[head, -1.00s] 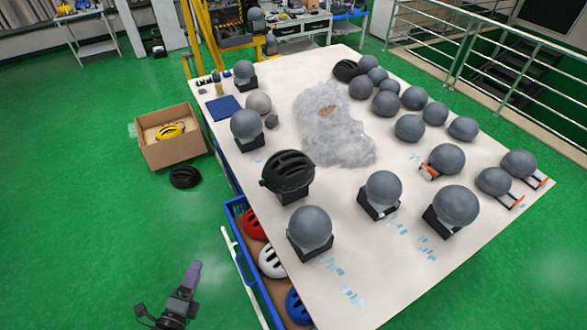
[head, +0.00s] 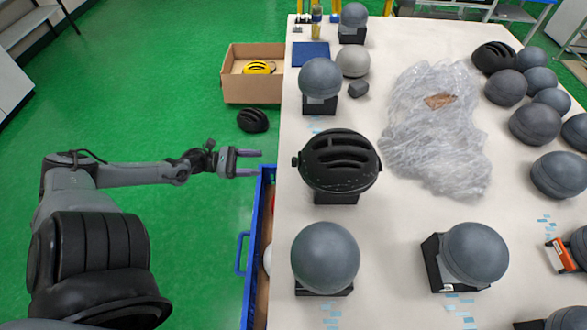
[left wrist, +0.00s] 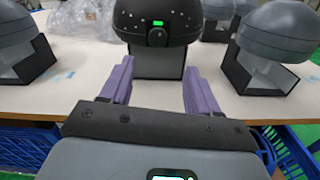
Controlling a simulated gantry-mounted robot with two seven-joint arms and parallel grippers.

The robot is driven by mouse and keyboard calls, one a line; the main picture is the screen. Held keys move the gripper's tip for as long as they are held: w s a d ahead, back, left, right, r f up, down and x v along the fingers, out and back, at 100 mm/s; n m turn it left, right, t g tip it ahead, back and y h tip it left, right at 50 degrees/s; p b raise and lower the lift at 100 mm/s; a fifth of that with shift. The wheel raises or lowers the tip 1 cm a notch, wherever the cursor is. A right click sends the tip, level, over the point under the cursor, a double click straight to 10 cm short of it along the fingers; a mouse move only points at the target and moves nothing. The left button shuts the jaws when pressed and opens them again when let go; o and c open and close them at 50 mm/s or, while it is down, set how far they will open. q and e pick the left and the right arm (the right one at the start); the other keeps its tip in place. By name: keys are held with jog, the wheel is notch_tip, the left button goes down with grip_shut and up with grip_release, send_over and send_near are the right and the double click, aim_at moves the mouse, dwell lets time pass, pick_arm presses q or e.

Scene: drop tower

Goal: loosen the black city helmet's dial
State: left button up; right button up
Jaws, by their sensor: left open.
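A black vented helmet (head: 338,162) sits on a head form on a black stand near the table's left edge. Its round black dial (head: 295,161) sticks out on the left side; in the left wrist view the dial (left wrist: 157,37) faces me, below a small green mark on the helmet (left wrist: 165,18). My left gripper (head: 261,162) is open and empty, left of the helmet at the table edge, pointing at the dial with a gap between. In the left wrist view its purple fingers (left wrist: 152,95) stand either side of the stand, below the dial. My right gripper is not in view.
Grey head forms stand in front of the helmet (head: 325,258) and behind it (head: 320,78). Crumpled clear plastic (head: 436,135) lies to the right. A blue crate (head: 252,262) is below the table edge. Another black helmet (head: 253,120) lies on the floor by a cardboard box (head: 238,90).

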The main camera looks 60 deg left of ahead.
aim_at(294, 162)
pick_arm(q)
jog(key=b+x, duration=0.1)
jog(key=x, duration=1)
jog(key=shift+w, duration=0.25)
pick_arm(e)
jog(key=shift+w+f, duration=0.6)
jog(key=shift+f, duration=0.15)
pick_arm(q)
jog(key=shift+a, duration=0.2)
jog(key=c, duration=1)
jog(key=shift+c, duration=0.3)
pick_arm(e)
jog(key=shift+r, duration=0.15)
